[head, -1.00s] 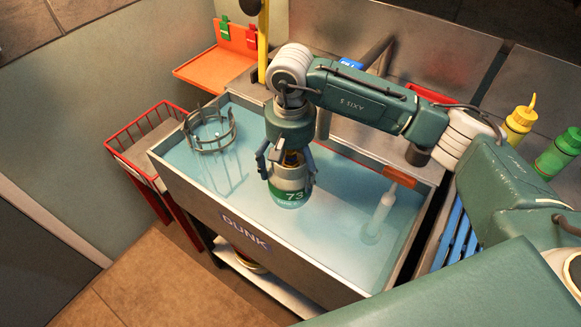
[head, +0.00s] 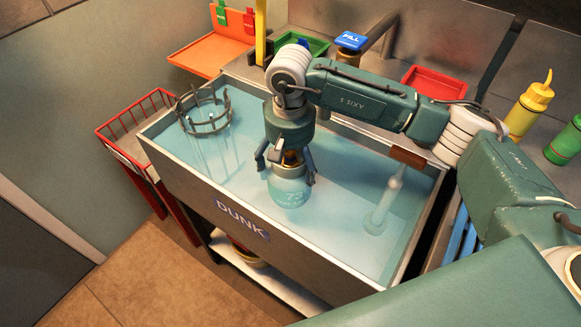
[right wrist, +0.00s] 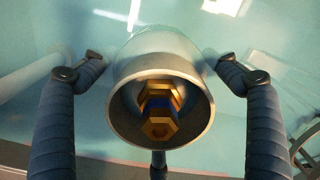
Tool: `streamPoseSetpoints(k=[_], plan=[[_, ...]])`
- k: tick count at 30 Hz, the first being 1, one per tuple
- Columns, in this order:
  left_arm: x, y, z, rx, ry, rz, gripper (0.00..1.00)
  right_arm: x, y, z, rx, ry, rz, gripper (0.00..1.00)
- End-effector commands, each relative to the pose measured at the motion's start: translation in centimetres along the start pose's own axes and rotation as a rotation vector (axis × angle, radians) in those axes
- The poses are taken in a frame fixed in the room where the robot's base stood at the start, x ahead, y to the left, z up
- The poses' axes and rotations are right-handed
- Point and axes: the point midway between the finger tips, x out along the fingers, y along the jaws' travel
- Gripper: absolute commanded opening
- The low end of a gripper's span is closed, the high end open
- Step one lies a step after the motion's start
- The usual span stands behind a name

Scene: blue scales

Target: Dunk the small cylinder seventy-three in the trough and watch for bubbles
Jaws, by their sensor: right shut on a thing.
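The small cylinder marked 73 (head: 289,190) is upright in the DUNK trough (head: 186,196), its lower body seen through the blue water. My right gripper (head: 288,172) is shut on its upper part from above. In the right wrist view, the fingers of the right gripper (right wrist: 160,58) flank the cylinder's pale collar (right wrist: 185,112), which surrounds a brass valve. No bubbles can be made out. My left gripper is not in view.
A ring-shaped metal cage (head: 204,112) stands at the trough's left end. A red wire basket (head: 135,125) is left of the trough. Yellow (head: 530,108) and green (head: 566,143) bottles stand right.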

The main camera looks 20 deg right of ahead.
Motion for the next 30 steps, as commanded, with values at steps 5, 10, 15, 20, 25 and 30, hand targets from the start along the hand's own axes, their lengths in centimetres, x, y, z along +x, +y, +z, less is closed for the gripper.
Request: streamPoseSetpoints(k=[5, 10, 15, 20, 25, 30], plan=[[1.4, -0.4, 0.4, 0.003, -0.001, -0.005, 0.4, 1.7, 0.1, 0.1, 0.001, -0.003, 0.003, 0.36], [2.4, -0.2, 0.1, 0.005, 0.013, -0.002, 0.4, 2.8, 0.1, 0.1, 0.0, -0.004, 0.003, 0.36], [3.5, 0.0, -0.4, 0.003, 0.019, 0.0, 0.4, 4.0, 0.1, 0.1, 0.0, -0.004, 0.003, 0.36], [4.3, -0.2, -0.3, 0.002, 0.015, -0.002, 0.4, 4.8, 0.1, 0.1, 0.0, -0.004, 0.002, 0.36], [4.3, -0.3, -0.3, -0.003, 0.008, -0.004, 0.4, 4.9, 0.1, 0.1, 0.0, -0.003, 0.002, 0.36], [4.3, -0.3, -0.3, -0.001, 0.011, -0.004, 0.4, 4.9, 0.1, 0.1, 0.0, -0.003, 0.002, 0.36]])
